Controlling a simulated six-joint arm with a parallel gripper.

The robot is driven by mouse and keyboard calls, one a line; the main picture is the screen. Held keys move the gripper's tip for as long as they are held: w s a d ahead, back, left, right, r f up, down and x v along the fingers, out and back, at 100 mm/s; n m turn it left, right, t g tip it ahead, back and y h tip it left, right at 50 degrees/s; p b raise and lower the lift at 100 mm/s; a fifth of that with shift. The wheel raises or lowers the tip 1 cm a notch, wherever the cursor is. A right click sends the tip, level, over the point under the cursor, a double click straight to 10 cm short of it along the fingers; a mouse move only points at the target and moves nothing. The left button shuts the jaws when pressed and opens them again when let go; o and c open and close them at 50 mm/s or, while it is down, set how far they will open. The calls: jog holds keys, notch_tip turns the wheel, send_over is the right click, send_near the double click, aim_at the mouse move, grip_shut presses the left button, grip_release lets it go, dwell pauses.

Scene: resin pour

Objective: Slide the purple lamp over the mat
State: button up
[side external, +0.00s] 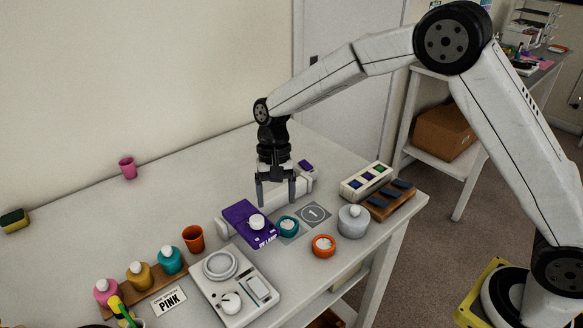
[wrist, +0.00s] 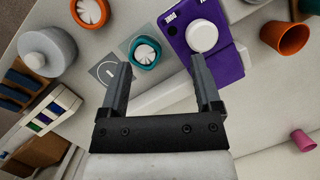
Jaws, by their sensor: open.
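The purple lamp (side external: 247,222) is a flat purple box with a white knob, lying beside the mat on the table. It also shows in the wrist view (wrist: 222,62). The grey mat (side external: 318,213) has a white circle mark and lies to the right of the lamp; the mat shows in the wrist view (wrist: 104,73) too. My gripper (side external: 276,200) is open and empty, pointing down above the table behind the lamp and mat. In the wrist view its fingers (wrist: 163,78) are wide apart with nothing between them.
A white rail (side external: 226,226) runs behind the lamp and mat. An orange mould (side external: 324,245), a grey jar (side external: 352,221) and a holder of coloured blocks (side external: 365,181) stand nearby. A white scale (side external: 209,292) and an orange cup (side external: 193,238) are to the left. The back of the table is mostly clear.

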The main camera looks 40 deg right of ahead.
aim_at(256, 218)
jog(key=a+r+n+t, duration=0.1)
jog(key=a+r+n+h, duration=0.1)
jog(key=a+r, duration=0.1)
jog(key=a+r+n+t+h, duration=0.1)
jog(key=a, duration=0.1)
jog(key=shift+w+a+r+n+t, duration=0.15)
jog(key=shift+w+r+n+t, duration=0.05)
jog(key=shift+w+n+t, duration=0.15)
jog(key=shift+f, duration=0.15)
jog(key=shift+f, duration=3.8)
grip_shut()
jog(key=shift+r, duration=0.1)
